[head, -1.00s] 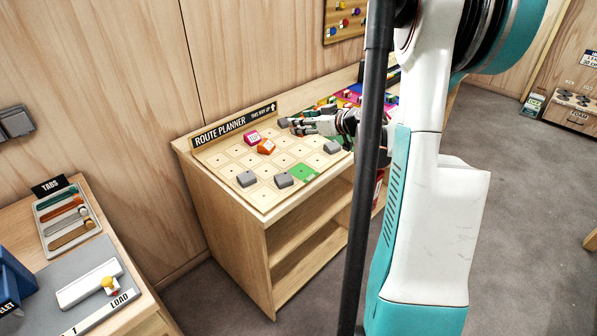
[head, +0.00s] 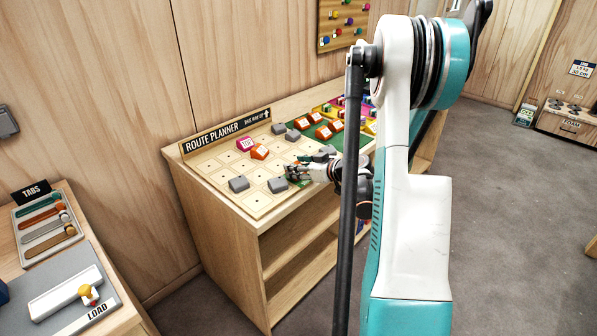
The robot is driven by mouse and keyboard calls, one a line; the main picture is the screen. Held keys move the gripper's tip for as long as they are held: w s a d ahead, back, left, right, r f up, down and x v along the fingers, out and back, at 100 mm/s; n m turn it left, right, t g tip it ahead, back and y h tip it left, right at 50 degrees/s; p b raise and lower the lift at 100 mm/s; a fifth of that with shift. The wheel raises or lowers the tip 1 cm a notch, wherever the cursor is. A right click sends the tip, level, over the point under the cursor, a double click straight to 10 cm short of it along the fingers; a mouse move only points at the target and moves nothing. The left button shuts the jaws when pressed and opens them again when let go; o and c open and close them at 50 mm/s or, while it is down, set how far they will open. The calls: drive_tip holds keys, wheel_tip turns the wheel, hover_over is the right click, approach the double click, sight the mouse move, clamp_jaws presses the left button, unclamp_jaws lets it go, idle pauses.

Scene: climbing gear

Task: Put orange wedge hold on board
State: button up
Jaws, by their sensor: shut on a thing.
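The route planner board (head: 226,172) is a pale grid on a wooden cabinet. An orange wedge hold (head: 259,152) sits on it beside a pink hold (head: 244,144) marked TOP. More orange wedge holds (head: 323,132) rest on a green area right of the board. My gripper (head: 293,172) is low over the front right of the board, close beside a grey hold (head: 277,186). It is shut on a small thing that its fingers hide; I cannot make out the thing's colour.
Another grey hold (head: 238,184) sits near the board's front. Several grey holds (head: 278,129) lie toward the back right. My arm covers part of the cabinet's right end. A side table with a TABS tray (head: 46,225) stands at left. Carpet floor is clear at right.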

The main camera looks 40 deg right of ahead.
drive_tip(key=shift+f, duration=0.15)
drive_tip(key=o, duration=1.1)
drive_tip(key=shift+c, duration=0.2)
drive_tip(key=a+p+v, duration=0.1)
drive_tip(key=p+v, duration=0.2)
drive_tip(key=v, duration=0.9)
drive_tip(key=shift+d+p, duration=0.35)
drive_tip(key=shift+d, duration=0.1)
